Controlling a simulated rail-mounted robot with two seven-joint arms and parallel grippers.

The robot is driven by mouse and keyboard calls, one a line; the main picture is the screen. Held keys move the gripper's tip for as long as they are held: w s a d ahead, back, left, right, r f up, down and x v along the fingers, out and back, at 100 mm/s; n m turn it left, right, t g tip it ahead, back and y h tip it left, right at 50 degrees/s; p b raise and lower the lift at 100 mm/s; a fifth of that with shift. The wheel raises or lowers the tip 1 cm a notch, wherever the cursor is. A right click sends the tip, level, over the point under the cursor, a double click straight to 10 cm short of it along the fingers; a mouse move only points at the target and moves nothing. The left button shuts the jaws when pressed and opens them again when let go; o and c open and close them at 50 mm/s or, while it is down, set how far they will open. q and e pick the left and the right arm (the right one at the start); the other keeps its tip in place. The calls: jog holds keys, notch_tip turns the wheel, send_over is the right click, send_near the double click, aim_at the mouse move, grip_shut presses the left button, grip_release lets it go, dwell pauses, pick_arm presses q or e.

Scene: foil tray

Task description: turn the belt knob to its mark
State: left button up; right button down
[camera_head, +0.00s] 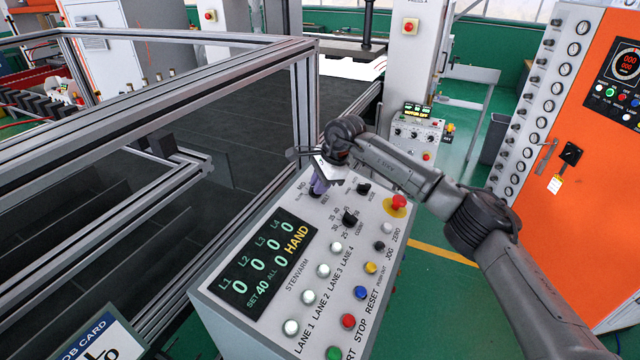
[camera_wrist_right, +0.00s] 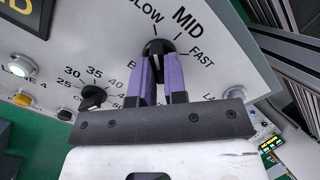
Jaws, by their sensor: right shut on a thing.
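The belt knob (camera_wrist_right: 158,46) is a black knob on the sloping light-grey panel (camera_head: 262,296). Printed SLOW, MID and FAST marks fan around it in the wrist view. My right gripper (camera_wrist_right: 160,62) has purple fingers, one on each side of the knob, and is shut on it. In the head view the right gripper (camera_head: 318,188) reaches down to the panel's upper left part and mostly hides the knob. I cannot tell which mark the knob's pointer faces. My left gripper is not in view.
A count knob (camera_head: 350,217) with numbers sits just below, and another black knob (camera_head: 363,188) to the right. A red mushroom button (camera_head: 398,202), several coloured buttons and a display (camera_head: 262,265) share the panel. A metal frame (camera_head: 305,100) stands close behind on the left.

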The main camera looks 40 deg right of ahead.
jog(key=c, duration=1.2)
grip_release()
jog(key=shift+o, duration=0.2)
jog(key=b+v, duration=0.2)
jog(key=v, duration=1.1)
jog(key=shift+r, duration=0.4)
